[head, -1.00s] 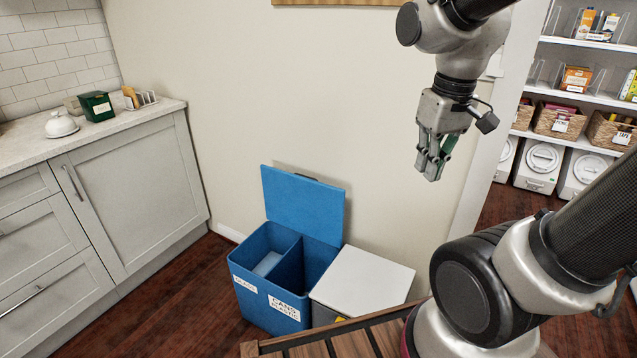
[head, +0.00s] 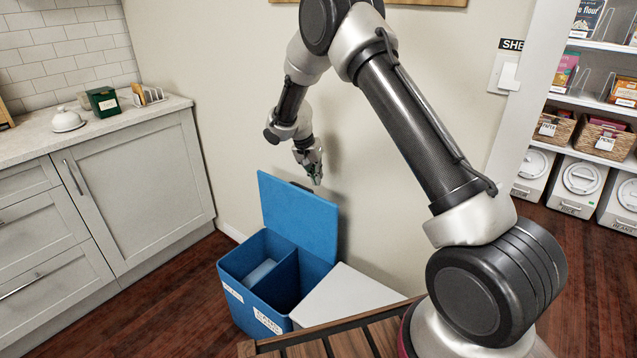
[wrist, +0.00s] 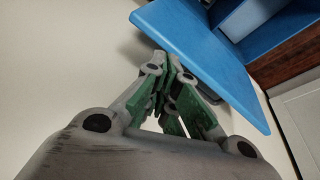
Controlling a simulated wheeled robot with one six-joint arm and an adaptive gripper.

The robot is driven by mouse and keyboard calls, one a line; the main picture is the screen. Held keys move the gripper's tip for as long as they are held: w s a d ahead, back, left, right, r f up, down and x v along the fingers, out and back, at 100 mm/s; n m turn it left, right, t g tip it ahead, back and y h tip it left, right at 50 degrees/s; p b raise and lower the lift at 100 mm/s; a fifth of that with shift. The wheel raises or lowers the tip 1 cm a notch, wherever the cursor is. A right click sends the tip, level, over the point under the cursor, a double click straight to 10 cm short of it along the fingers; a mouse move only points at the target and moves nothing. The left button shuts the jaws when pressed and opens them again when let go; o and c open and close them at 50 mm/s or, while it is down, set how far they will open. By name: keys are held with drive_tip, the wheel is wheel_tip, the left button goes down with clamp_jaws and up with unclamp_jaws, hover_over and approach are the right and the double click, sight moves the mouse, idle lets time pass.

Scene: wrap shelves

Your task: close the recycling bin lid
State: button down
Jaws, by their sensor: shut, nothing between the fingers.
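The blue recycling bin (head: 234,291) stands on the floor against the wall, with two compartments open to view and white labels on its front. Its blue lid (head: 298,215) is raised, leaning back near the wall. My gripper (head: 316,182) is shut and empty, above and by the lid's upper right edge in the head view. In the wrist view the shut fingertips (wrist: 172,62) overlap the near edge of the lid (wrist: 195,45); I cannot tell whether they touch it. The bin's inside (wrist: 255,15) shows partly beyond the lid.
A bin with a white top (head: 345,300) stands right of the blue bin. A wooden slatted surface (head: 335,345) is in front, near my base. Grey cabinets (head: 130,190) stand at left. Pantry shelves (head: 590,110) are at right. The floor before the cabinets is clear.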

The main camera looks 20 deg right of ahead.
drive_tip(key=w+a+r+m+t, duration=0.1)
drive_tip(key=w+r+m, duration=0.1)
drive_tip(key=w+m, duration=0.2)
drive_tip(key=x, duration=1)
drive_tip(key=shift+s, duration=0.2)
drive_tip(key=shift+a+f, duration=0.1)
